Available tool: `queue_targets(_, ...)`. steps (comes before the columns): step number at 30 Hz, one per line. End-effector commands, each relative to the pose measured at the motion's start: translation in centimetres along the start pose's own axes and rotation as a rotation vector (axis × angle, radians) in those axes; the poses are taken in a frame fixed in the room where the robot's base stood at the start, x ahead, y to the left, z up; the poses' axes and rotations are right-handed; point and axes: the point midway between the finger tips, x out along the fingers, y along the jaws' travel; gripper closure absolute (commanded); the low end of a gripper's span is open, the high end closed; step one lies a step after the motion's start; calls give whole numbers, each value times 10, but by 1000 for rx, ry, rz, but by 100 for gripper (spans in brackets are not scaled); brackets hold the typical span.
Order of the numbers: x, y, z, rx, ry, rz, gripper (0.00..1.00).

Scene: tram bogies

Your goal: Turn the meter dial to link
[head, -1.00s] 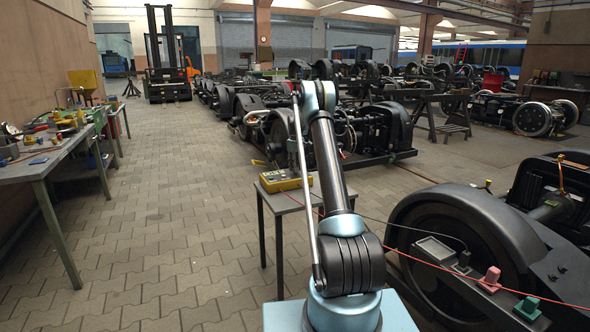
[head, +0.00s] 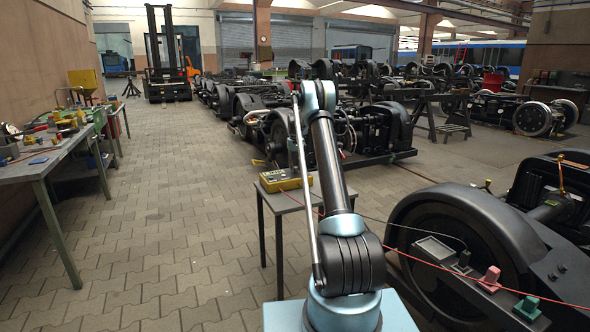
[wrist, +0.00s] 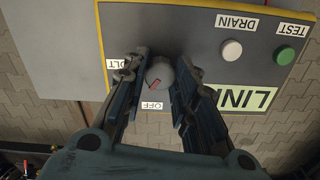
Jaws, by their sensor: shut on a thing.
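The yellow-edged meter (head: 283,180) lies on a small table in the head view. In the wrist view its grey panel (wrist: 206,62) fills the middle and right. The round grey dial (wrist: 160,72) has a red mark near its lower left edge. An OFF label (wrist: 152,106) sits just below the dial. A partly hidden label ending in LT is at the left, and a large, partly covered LINK label (wrist: 247,98) is at the right. My gripper (wrist: 159,70) is shut on the dial, one finger on each side. In the head view I cannot make out my gripper.
A white DRAIN button (wrist: 231,50) and a green TEST button (wrist: 284,55) are right of the dial. The small table (head: 290,203) holds the meter. A large bogie wheel (head: 455,245) with a red cable (head: 440,266) stands at the right. Open paving (head: 170,220) lies left.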

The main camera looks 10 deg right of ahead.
Motion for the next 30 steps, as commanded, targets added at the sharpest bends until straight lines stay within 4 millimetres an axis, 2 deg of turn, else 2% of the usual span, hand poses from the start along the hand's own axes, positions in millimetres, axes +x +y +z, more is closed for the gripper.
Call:
queue_targets(12, 0, 0, 0, 189, 1, 0, 98)
queue_targets(28, 0, 0, 0, 214, 1, 0, 98)
queue_targets(29, 0, 0, 0, 214, 1, 0, 70)
queue_targets(30, 0, 0, 0, 214, 1, 0, 60)
